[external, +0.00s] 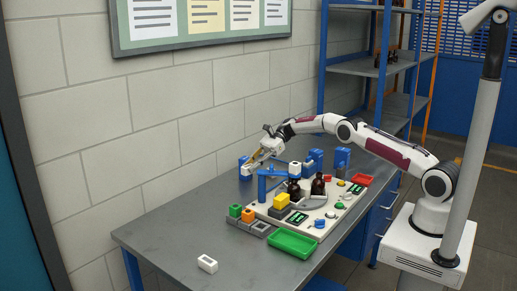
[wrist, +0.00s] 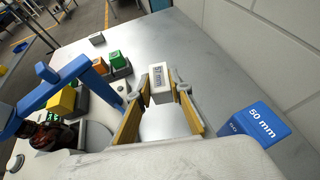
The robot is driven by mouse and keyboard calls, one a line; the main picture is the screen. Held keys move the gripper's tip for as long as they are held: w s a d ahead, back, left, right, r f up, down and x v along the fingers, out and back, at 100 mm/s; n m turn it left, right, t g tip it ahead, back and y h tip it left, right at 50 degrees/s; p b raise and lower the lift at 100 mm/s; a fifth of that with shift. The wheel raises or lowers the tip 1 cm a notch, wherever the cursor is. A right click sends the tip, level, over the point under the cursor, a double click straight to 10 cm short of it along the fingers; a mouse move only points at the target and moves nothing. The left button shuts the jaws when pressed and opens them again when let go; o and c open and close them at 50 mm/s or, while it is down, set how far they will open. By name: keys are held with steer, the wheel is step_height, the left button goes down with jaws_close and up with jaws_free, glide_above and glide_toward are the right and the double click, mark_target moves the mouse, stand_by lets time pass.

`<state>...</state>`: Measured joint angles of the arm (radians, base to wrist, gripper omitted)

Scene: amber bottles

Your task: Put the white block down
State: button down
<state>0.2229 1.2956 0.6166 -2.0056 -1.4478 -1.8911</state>
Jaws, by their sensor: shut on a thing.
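My gripper (external: 257,160) is stretched over the grey table near the wall, left of the blue stand. In the wrist view its two yellow-lined fingers (wrist: 162,100) are shut on a white block (wrist: 160,78) with a dark label. The block sits at the fingertips, over bare table; whether it touches the table I cannot tell. A second pale block (external: 207,263) with a dark slot lies alone near the table's front left.
A blue block marked 50 mm (wrist: 258,125) stands close to the right of my gripper. To the left are a blue stand (wrist: 75,72), yellow (wrist: 60,103), orange (wrist: 103,85) and green (wrist: 118,59) blocks and dark bottles (external: 318,184). A green tray (external: 293,254) lies in front.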

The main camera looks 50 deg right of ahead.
mark_target(250, 165)
steer(key=shift+r, duration=0.1)
steer(key=shift+w+a+r, duration=0.1)
steer(key=shift+a+r, duration=0.1)
steer(key=shift+r, duration=0.6)
steer(key=r, duration=0.2)
steer(key=r+m+t, duration=0.1)
steer(key=r+t, duration=0.1)
steer(key=r, duration=0.1)
steer(key=shift+a+r+m+h, duration=0.3)
steer(key=shift+m, duration=0.1)
steer(key=shift+r+m+t, duration=0.4)
steer(key=shift+r, duration=0.35)
steer(key=shift+s+d+r+m+t+h, duration=1.55)
steer(key=shift+s+r+m+t, duration=0.6)
steer(key=shift+s, duration=0.55)
steer(key=s+d+f+m+t+h, duration=0.1)
steer(key=s+d+f+m+h, duration=0.1)
steer(key=s, duration=0.7)
steer(key=s+d+f+m+t+h, duration=0.1)
steer(key=s+d+f+m+h, duration=0.2)
steer(key=s, duration=0.7)
steer(key=shift+s+d+f+t, duration=0.2)
steer(key=shift+d+f+t, duration=0.05)
steer(key=shift+t, duration=0.1)
steer(key=shift+m, duration=0.25)
